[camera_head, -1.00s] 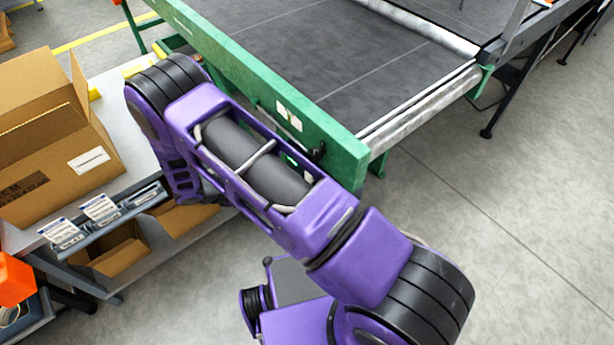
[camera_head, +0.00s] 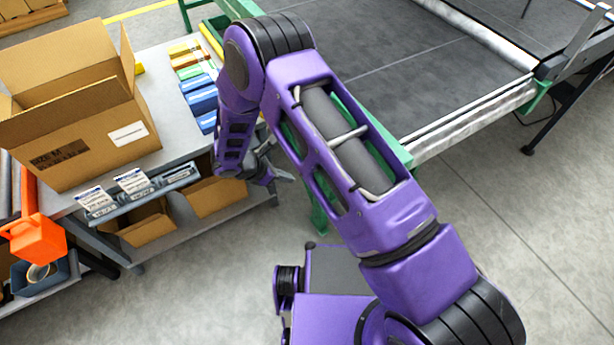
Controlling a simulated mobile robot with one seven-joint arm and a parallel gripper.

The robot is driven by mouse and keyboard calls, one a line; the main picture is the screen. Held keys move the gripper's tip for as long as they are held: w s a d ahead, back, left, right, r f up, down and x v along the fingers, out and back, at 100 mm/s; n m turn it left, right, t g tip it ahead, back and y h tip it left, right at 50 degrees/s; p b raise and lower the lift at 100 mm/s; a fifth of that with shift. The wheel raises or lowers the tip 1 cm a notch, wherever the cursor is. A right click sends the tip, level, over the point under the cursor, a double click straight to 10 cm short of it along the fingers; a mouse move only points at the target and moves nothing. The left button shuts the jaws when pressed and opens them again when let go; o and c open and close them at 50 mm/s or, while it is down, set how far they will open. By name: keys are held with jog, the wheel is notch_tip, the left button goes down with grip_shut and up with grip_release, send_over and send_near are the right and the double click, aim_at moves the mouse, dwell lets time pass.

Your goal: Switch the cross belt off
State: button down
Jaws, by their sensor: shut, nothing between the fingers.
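The cross belt (camera_head: 425,85) is a dark grey conveyor surface at the upper right, with a green side rail (camera_head: 402,156). My purple arm lies across the near side of the rail and hides most of it. No switch or indicator light shows clearly now. My gripper (camera_head: 284,178) is small in view, left of my forearm, between the workbench and the rail. It is shut and holds nothing. Whether it touches the rail cannot be told.
A grey workbench (camera_head: 185,150) on the left carries an open cardboard box (camera_head: 80,115) and blue cartons (camera_head: 202,98). Card holders line its front edge. Concrete floor (camera_head: 480,240) is clear at right.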

jog(key=w+d+r+x, duration=0.1)
jog(key=x, duration=1.1)
jog(key=shift+w+d+r+b, duration=0.2)
jog(key=shift+d+b, duration=0.1)
jog(key=shift+d, duration=0.2)
jog(key=shift+f, duration=0.1)
jog(key=shift+w+d+h+b, duration=0.15)
jog(key=shift+d+h+b, duration=0.15)
jog(key=shift+b, duration=0.5)
jog(key=shift+r+p, duration=0.35)
jog(key=shift+r, duration=0.45)
jog(key=shift+a, duration=0.1)
